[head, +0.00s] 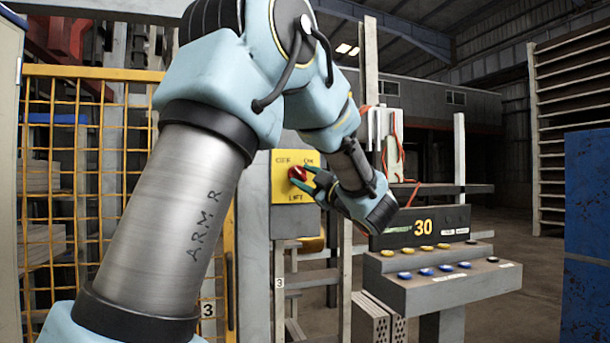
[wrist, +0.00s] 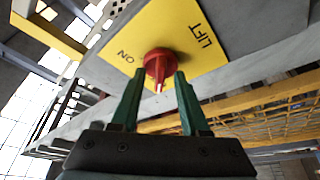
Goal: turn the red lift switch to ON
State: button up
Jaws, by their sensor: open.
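The red lift switch (head: 297,174) is a round knob on a yellow plate (head: 283,190) marked ON at upper right and LIFT below. In the wrist view the red knob (wrist: 160,63) shows with a white mark at its lower edge, pointing toward my gripper and away from LIFT, not at the ON label. My gripper (wrist: 159,75) has its green fingers open, with their tips on either side of the knob's lower part. Whether they touch it is unclear. In the head view my gripper (head: 307,176) reaches the knob from the right.
A grey console (head: 440,285) with yellow and blue buttons and a display reading 30 (head: 423,227) stands at right, close to my wrist. A yellow mesh fence (head: 85,180) stands at left behind my arm. A blue block (head: 588,235) is at far right.

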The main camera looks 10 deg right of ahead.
jog(key=shift+c, duration=0.2)
grip_shut()
dwell(0.4)
